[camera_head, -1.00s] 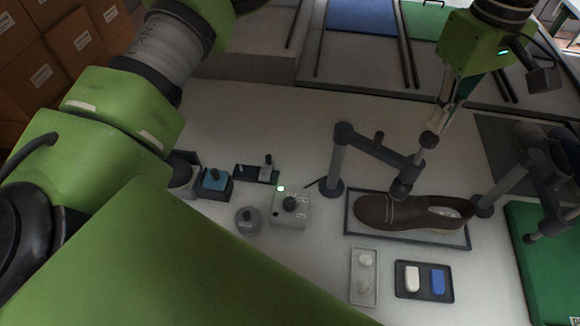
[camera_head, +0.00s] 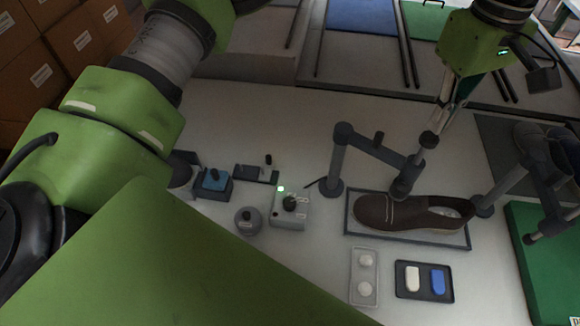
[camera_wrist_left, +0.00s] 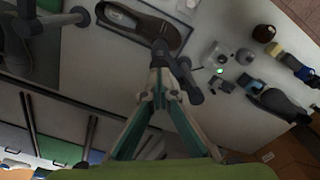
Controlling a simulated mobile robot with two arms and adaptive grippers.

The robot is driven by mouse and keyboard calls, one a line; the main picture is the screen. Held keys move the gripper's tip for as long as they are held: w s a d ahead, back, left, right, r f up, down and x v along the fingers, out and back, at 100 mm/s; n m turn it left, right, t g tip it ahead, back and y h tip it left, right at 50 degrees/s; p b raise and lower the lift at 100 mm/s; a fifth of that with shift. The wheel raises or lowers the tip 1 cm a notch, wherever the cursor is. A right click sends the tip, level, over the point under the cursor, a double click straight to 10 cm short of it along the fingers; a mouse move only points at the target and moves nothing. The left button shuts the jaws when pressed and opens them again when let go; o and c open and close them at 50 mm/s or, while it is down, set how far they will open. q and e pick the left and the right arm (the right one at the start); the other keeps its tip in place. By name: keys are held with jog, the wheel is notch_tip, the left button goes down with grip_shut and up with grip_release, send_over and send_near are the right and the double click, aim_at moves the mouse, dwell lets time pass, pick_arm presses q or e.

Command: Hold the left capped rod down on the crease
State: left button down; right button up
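The left capped rod (camera_head: 409,177) hangs tilted through the clamp on the left post's arm. The shoe lies in a shallow tray (camera_head: 355,232), toe to the left. My right gripper is not in view.
A left post (camera_head: 336,165) and a right post arm (camera_head: 524,167) flank the shoe. A control box (camera_head: 290,209) with a green light stands left. A tray (camera_head: 424,293) with white and blue pieces lies in front. A green mat (camera_head: 545,250) is at right.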

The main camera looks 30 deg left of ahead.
aim_at(431, 137)
pick_arm(q)
jog(key=shift+f, duration=0.15)
jog(key=shift+f+b, duration=1.95)
jog(key=shift+f, duration=0.6)
jog(key=shift+s+f, duration=0.15)
jog(key=shift+f, duration=0.05)
jog(key=shift+r, duration=0.2)
dwell(0.6)
dwell(0.6)
jog(key=shift+r+p, duration=1.8)
jog(key=shift+r, duration=1.1)
